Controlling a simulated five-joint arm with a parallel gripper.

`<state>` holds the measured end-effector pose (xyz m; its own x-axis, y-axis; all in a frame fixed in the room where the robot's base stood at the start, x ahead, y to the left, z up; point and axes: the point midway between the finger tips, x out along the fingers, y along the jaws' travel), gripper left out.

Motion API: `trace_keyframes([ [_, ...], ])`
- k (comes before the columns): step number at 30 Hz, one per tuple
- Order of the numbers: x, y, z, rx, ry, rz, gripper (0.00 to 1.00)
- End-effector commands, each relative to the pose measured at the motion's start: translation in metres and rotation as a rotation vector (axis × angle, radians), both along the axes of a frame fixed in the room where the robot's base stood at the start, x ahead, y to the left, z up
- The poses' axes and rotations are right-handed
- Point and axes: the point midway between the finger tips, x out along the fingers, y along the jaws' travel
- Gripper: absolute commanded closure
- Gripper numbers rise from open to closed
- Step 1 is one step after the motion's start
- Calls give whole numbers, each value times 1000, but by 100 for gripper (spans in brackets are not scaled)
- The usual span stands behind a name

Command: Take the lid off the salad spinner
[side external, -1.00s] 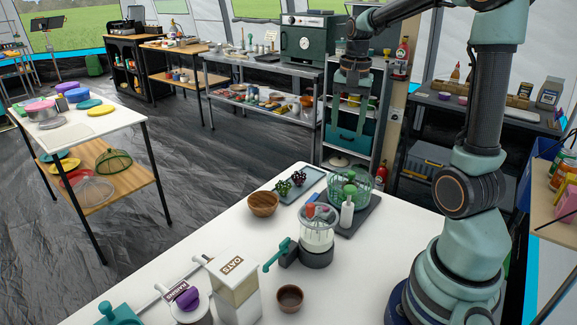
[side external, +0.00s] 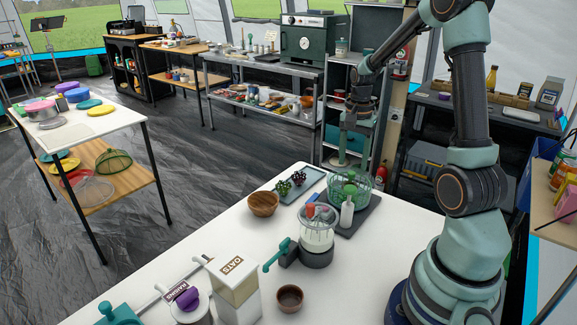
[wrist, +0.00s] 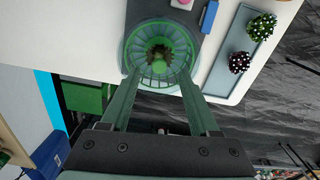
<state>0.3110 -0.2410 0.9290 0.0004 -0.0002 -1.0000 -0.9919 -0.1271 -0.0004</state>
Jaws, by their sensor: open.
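The salad spinner (side external: 356,197) is a green, see-through ribbed bowl at the far right of the white table. Its clear lid (wrist: 144,29) has a green knob (side external: 350,175) on top; in the wrist view the lid is seen from above. My gripper (side external: 357,152) hangs above the spinner, pointing down, open and empty.
The spinner stands on a dark mat (side external: 371,214). A white bottle (side external: 346,214) and a clear chopper (side external: 317,236) stand close in front. A tray (side external: 313,180) with dark clusters and a wooden bowl (side external: 263,204) are to the left. A shelf rack (side external: 335,108) rises behind.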

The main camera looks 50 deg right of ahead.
Motion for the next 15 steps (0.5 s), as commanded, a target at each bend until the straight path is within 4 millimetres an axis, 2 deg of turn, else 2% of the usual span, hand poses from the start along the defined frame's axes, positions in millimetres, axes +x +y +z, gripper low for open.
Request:
trace_keyframes([
  [3,-2,2,-18,3,4,0,38],
  [6,-2,1,-27,2,2,0,38],
  [14,-1,1,-31,0,0,0,38],
  [15,-1,1,-31,0,0,0,42],
])
